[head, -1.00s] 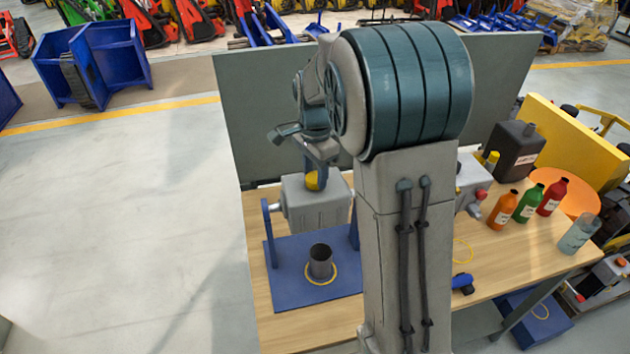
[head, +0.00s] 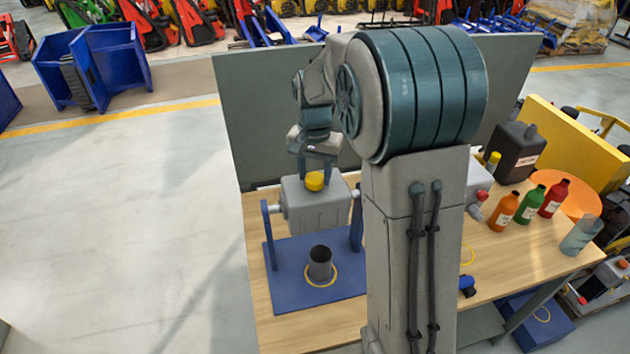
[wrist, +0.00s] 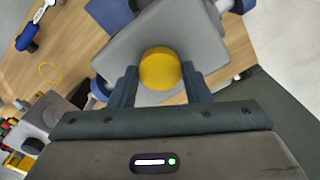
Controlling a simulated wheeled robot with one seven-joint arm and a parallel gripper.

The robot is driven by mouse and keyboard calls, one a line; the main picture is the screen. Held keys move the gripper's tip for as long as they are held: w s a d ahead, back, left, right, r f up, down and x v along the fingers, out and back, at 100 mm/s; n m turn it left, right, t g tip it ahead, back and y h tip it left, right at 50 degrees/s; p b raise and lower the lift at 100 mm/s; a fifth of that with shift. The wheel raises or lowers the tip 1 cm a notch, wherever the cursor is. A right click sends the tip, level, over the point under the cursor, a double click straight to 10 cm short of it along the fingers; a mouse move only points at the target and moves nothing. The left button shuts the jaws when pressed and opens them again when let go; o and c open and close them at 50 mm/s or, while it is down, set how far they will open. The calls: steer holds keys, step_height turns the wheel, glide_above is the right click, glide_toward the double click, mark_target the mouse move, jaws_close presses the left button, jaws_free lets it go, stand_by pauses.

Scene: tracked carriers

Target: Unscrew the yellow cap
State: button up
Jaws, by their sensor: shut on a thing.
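The yellow cap (head: 315,181) sits on top of a grey tank (head: 318,212) held between blue uprights on a blue base plate (head: 290,291). My gripper (head: 315,180) points down from above with its dark fingers on either side of the cap. In the wrist view the round cap (wrist: 160,69) lies between the two fingertips (wrist: 160,76), which are shut on it. The grey tank (wrist: 204,38) shows beneath it. Whether the cap is seated on its thread cannot be told.
A dark open cup (head: 320,264) stands on the base plate inside a yellow ring. Orange (head: 503,211), green (head: 529,205) and red (head: 553,197) bottles and a black canister (head: 515,150) stand at the right of the wooden table. A grey-green panel (head: 250,120) rises behind.

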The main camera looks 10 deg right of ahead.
steer(key=n, duration=0.6)
steer(key=shift+n, duration=1)
steer(key=shift+n, duration=0.6)
steer(key=shift+r+n, duration=0.2)
steer(key=shift+n, duration=1)
steer(key=shift+r, duration=0.2)
steer(key=shift+r+p, duration=1.1)
steer(key=shift+r, duration=0.15)
steer(key=shift+c, duration=0.6)
